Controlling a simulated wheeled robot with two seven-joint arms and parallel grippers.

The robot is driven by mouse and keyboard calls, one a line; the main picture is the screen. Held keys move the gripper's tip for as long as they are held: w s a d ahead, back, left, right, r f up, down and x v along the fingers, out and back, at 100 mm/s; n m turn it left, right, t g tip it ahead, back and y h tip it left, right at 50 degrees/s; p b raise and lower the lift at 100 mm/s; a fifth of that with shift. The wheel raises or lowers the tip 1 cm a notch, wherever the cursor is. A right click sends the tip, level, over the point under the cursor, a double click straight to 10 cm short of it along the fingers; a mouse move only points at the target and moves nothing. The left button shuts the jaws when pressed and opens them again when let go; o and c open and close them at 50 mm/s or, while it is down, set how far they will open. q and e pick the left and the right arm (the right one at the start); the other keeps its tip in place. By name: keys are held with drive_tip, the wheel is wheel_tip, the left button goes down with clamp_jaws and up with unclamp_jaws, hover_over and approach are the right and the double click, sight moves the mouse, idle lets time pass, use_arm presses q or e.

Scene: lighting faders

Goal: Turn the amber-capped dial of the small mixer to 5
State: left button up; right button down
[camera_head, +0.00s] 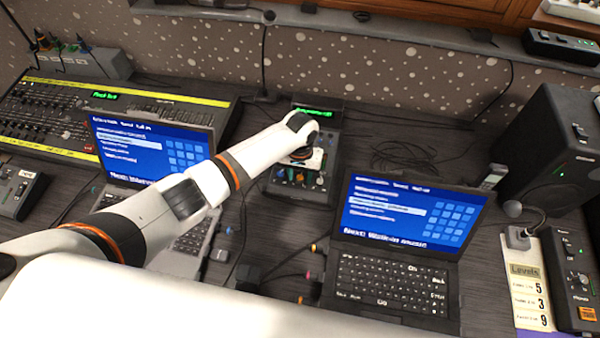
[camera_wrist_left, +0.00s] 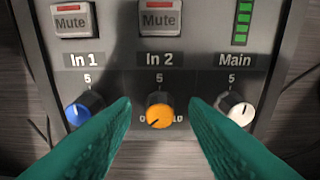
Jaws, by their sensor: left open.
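The small mixer (camera_head: 331,128) stands at the centre back, partly covered by my left arm. In the left wrist view its panel (camera_wrist_left: 200,62) shows three dials. The amber-capped dial (camera_wrist_left: 159,108) is under "In 2", with 0 at lower left, 5 above and 10 at lower right. Its dark pointer line points to the lower left, near 0. My left gripper (camera_wrist_left: 160,103) is open, its two green fingers on either side of the amber dial with visible gaps. In the head view the left gripper (camera_head: 305,155) is over the mixer. My right gripper is not seen.
A blue-capped dial (camera_wrist_left: 80,108) and a white-capped dial (camera_wrist_left: 238,108) flank the amber one, close to the fingertips. Two open laptops (camera_head: 150,150) (camera_head: 405,215) stand in front. A large mixing desk (camera_head: 60,115) is left, a speaker (camera_head: 550,145) right, a levels card (camera_head: 527,290) lower right.

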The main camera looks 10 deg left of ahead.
use_arm(q)
drive_tip(key=shift+c, duration=0.5)
clamp_jaws()
drive_tip(key=shift+m, duration=0.3)
